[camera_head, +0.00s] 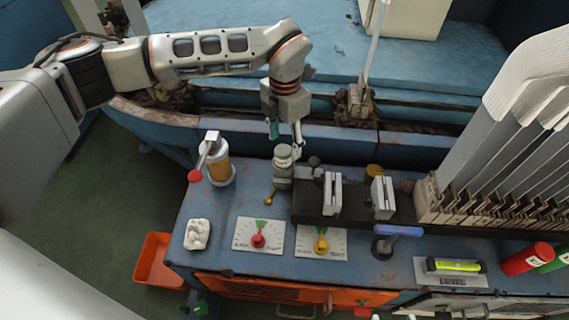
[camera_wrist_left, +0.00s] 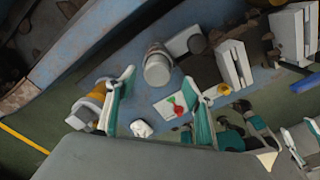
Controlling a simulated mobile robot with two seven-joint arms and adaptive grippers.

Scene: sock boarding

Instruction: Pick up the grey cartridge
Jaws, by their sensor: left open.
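A grey cylinder (camera_head: 283,163), which looks like the grey cartridge, stands upright at the left end of a dark rail on the blue bench. In the left wrist view the grey cylinder (camera_wrist_left: 158,68) shows beyond and between my fingers. My left gripper (camera_head: 286,132) is just above and behind it in the head view, pointing down. Its teal-padded fingers are spread in the left wrist view (camera_wrist_left: 162,105), with nothing between them. Contact with the cylinder cannot be made out. Teal and black parts (camera_wrist_left: 262,137) at the lower right of the wrist view look like my right gripper.
Two pale clamp blocks (camera_head: 332,193) stand on the rail. An amber jar (camera_head: 219,170) with a red-ended lever is left of the cylinder. Red (camera_head: 258,240) and yellow (camera_head: 321,245) dial cards lie in front. Tall white boards (camera_head: 510,120) crowd the right.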

